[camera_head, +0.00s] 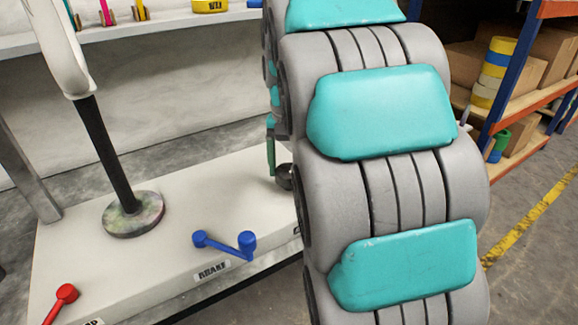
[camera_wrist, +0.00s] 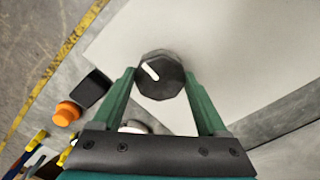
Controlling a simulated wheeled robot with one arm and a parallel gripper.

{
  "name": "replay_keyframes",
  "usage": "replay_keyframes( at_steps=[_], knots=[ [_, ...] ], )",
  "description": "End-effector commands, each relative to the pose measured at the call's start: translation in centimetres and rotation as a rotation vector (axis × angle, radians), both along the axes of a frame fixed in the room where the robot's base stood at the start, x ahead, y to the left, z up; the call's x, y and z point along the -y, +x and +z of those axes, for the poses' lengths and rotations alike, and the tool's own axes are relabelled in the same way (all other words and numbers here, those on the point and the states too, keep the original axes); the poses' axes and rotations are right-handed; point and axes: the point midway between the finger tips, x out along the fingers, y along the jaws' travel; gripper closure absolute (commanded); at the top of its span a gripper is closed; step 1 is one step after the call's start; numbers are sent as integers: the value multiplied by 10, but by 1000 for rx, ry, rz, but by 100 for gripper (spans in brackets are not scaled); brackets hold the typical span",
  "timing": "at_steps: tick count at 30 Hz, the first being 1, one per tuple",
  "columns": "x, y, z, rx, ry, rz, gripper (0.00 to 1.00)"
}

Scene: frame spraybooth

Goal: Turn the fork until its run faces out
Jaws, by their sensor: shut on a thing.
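The pale fork (camera_head: 58,45) rises at the upper left of the head view, cut off by the top edge. It is on a black post above a round, paint-stained disc (camera_head: 134,213) on the white bench. I cannot make out a run on the part that shows. In the wrist view, my gripper (camera_wrist: 160,82) has its green fingers on either side of a dark faceted knob (camera_wrist: 160,76), shut on it. The knob's white mark points to the upper left. In the head view the knob (camera_head: 284,177) is partly hidden by my arm.
On the bench (camera_head: 75,250) are a blue lever (camera_head: 225,243) labelled BRAKE and a red lever (camera_head: 62,300) with a cut-off label. A shelf (camera_head: 150,27) with spools runs behind. Racking (camera_head: 510,90) stands right. The wrist view shows an orange button (camera_wrist: 67,113).

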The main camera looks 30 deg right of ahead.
Motion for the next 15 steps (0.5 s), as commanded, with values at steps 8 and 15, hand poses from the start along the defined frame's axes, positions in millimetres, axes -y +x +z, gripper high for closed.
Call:
replay_keyframes(
  at_steps=[8, 15],
  knots=[
    [0, 1, 1, 3, -1, 0, 80],
    [0, 0, 0, 2, -1, 1, 3]
  ],
)
